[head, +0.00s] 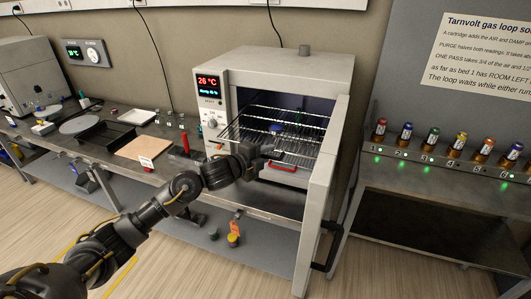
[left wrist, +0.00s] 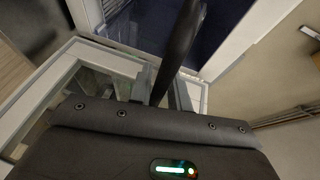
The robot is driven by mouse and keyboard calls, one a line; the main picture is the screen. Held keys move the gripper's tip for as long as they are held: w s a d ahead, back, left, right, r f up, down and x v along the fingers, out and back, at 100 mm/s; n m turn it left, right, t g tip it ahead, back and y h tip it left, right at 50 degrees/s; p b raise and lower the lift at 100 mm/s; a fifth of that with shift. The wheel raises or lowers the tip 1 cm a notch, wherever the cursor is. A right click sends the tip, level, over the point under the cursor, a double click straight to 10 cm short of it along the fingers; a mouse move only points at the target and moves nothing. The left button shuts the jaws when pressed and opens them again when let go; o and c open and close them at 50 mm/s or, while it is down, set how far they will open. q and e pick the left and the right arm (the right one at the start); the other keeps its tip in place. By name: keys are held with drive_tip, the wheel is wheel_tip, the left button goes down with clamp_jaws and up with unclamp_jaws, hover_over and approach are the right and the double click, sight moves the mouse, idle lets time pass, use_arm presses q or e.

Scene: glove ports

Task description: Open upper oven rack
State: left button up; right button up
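The oven (head: 300,68) stands on the bench with its door (head: 325,190) swung open to the right and seen nearly edge-on. Inside are wire racks; the upper rack (head: 290,117) lies in the cavity, with a small blue item on the wires below it. A lower front edge carries a red handle bar (head: 284,169). My left gripper (head: 272,154) is at the oven's opening, in front of the racks, close to the wires; whether it touches them cannot be told. Its fingers are small and dark, and the left wrist view shows them only partly. My right gripper is not in view.
A red upright-handled tool (head: 186,143), a tan board (head: 144,148) and a black tray (head: 106,136) are on the bench left of the oven. A row of small jars (head: 432,137) stands on a shelf at right. The open door bounds the space right of the gripper.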

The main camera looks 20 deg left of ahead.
use_arm(q)
drive_tip(key=shift+o, duration=1.3)
drive_tip(key=shift+f, duration=0.5)
drive_tip(key=shift+w, duration=0.1)
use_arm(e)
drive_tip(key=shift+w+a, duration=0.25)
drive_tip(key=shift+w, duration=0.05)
use_arm(q)
drive_tip(key=shift+r, duration=0.25)
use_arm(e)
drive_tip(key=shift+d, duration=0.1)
